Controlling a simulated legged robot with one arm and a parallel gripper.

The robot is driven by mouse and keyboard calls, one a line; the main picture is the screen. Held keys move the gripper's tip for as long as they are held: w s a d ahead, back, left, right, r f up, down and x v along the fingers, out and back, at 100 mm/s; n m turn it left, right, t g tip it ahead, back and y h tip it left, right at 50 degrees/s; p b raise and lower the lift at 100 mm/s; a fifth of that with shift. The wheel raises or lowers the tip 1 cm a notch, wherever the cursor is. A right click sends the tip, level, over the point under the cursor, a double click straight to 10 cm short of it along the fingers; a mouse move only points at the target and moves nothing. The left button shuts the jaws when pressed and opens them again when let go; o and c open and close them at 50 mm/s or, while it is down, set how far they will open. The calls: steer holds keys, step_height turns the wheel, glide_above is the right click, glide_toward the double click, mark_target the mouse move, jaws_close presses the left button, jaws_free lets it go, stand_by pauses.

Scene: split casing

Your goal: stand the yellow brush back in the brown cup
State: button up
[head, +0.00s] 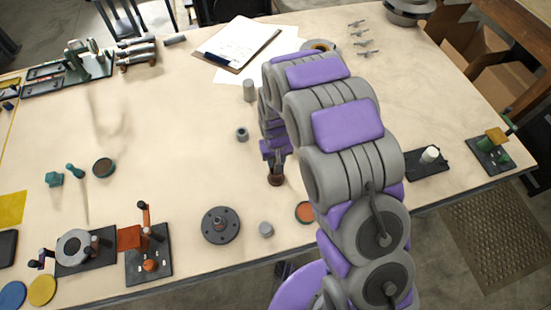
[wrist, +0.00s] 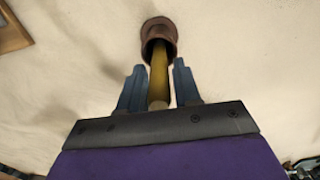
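The brown cup (wrist: 160,27) is at the top middle of the wrist view, its dark mouth toward my gripper. The yellow brush (wrist: 158,75) runs from the cup's mouth back between my fingers; its far end is hidden inside the cup. My gripper (wrist: 157,69) has one blue-grey finger on each side of the brush, with narrow gaps showing, so it looks open around it. In the head view the brown cup (head: 275,180) stands upright on the table, right below my gripper (head: 277,158). The brush cannot be made out there.
A grey flanged disc (head: 221,226), a small grey cylinder (head: 266,229) and an orange-topped round piece (head: 305,212) lie near the cup. A dark ring (head: 242,134) and a grey cylinder (head: 249,90) stand behind it. The table's left middle is mostly clear.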

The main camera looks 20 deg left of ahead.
steer(key=shift+o, duration=1.4)
step_height(320, 180, up, 17)
steer(key=p, duration=0.1)
steer(key=shift+r, duration=0.15)
